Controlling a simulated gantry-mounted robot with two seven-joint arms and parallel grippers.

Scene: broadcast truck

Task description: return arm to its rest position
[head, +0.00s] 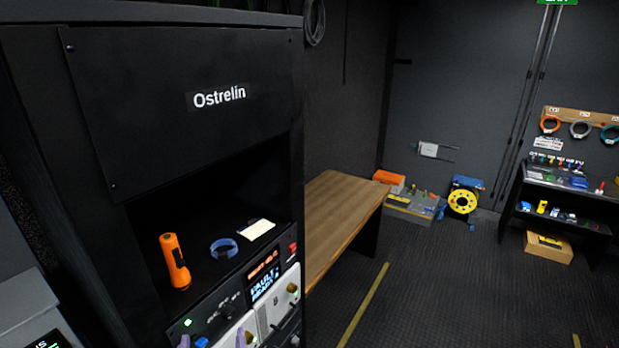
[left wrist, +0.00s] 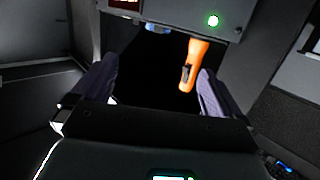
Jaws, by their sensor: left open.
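My left gripper (head: 212,341) shows at the bottom edge of the head view, with only its two purple fingertips visible in front of the rack's lower panel. The left wrist view shows the same gripper (left wrist: 155,85) with its fingers spread wide and nothing between them. An orange flashlight (head: 175,262) is in the rack's open bay, apart from the fingers. It also shows in the left wrist view (left wrist: 193,58), beyond the fingers. My right gripper is in neither view.
The black rack (head: 215,140) labelled Ostrelin fills the left. Its bay holds a blue ring (head: 224,249) and a pale card (head: 257,229). A wooden bench (head: 338,205) stands beside it. A yellow cable reel (head: 463,201) and shelves (head: 557,187) stand farther right. The middle floor is clear.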

